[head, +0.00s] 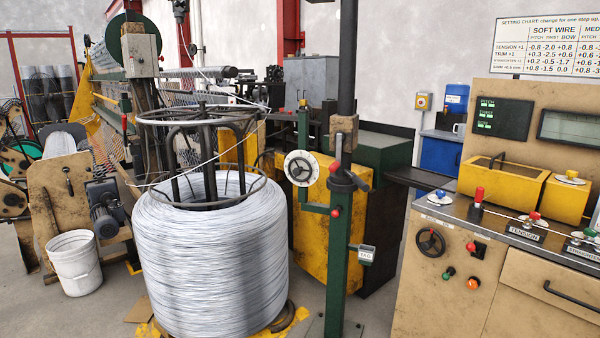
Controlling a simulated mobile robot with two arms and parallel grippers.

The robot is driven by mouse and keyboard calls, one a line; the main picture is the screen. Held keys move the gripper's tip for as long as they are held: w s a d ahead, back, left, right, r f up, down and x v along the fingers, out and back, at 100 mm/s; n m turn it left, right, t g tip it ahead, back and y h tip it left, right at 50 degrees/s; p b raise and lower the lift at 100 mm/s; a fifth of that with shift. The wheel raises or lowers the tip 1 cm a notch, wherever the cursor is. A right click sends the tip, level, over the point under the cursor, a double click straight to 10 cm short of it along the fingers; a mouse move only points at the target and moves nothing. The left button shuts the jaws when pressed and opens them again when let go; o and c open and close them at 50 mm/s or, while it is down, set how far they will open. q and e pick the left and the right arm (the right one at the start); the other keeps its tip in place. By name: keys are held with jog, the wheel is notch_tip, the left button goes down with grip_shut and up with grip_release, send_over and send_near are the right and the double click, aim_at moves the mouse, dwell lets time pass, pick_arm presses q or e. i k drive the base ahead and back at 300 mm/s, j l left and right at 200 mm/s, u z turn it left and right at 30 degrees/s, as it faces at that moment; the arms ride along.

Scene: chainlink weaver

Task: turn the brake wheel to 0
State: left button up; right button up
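A round white dial (300,168) with a dark spoked wheel at its centre sits on the green post beside the wire coil. A black handwheel (430,242) is on the front of the tan console at the right, with a small plate above it whose text is too small to read. I cannot tell for sure which of the two is the brake wheel. The marks on the dial and any pointer are too small to read. Neither of my grippers is in view.
A large coil of wire (212,265) stands left of the green post (337,265). The console (430,290) carries knobs and levers, a yellow box (503,185) and a chart (548,46). A white bucket (75,262) stands at the left. Floor shows between post and console.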

aim_at(296, 171)
jog(key=i, duration=0.6)
jog(key=i+j+z, duration=0.1)
jog(key=i, duration=0.5)
jog(key=i+j, duration=0.15)
jog(key=i, duration=0.4)
jog(key=l+z, duration=0.05)
